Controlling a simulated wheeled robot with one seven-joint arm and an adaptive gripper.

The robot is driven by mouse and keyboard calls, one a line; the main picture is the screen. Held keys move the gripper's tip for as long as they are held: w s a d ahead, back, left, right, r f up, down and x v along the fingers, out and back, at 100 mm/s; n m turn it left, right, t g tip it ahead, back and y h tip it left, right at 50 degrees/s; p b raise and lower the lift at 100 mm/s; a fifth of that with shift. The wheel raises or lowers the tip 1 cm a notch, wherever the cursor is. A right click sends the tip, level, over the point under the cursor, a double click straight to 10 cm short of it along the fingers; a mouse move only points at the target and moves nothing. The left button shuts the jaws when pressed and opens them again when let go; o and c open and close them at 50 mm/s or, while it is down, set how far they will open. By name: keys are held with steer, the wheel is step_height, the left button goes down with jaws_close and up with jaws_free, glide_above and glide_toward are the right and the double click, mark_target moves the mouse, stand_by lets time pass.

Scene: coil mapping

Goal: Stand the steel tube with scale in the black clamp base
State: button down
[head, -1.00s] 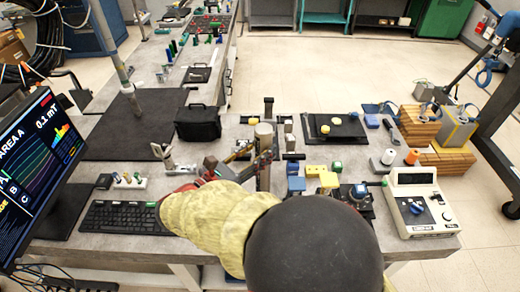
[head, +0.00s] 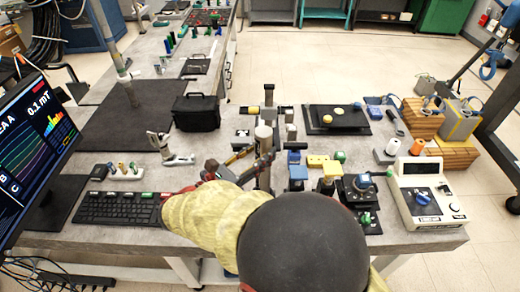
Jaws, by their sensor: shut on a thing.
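The steel tube (head: 264,133) is a pale grey upright cylinder near the middle of the head view. My gripper (head: 262,165) reaches it from the left, beyond my yellow-sleeved arm, and is shut on it. The fingertips are small and partly hidden. The tube's lower end is hidden behind my arm, so I cannot tell whether it touches anything. No scale marks are readable. A dark upright (head: 269,94) with a crossbar shows just behind the tube. I cannot tell whether it belongs to the black clamp base.
A black case (head: 195,112) stands behind on the left, and a keyboard (head: 120,208) lies front left. Yellow and blue blocks, a black device with a blue knob (head: 363,183) and a white meter (head: 428,196) crowd the right. A black tray (head: 337,120) lies behind.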

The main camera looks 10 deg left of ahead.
steer(key=shift+f+b, duration=0.4)
steer(key=shift+f, duration=1.4)
steer(key=c, duration=1.2)
jaws_free()
steer(key=shift+f, duration=0.15)
steer(key=v, duration=1.2)
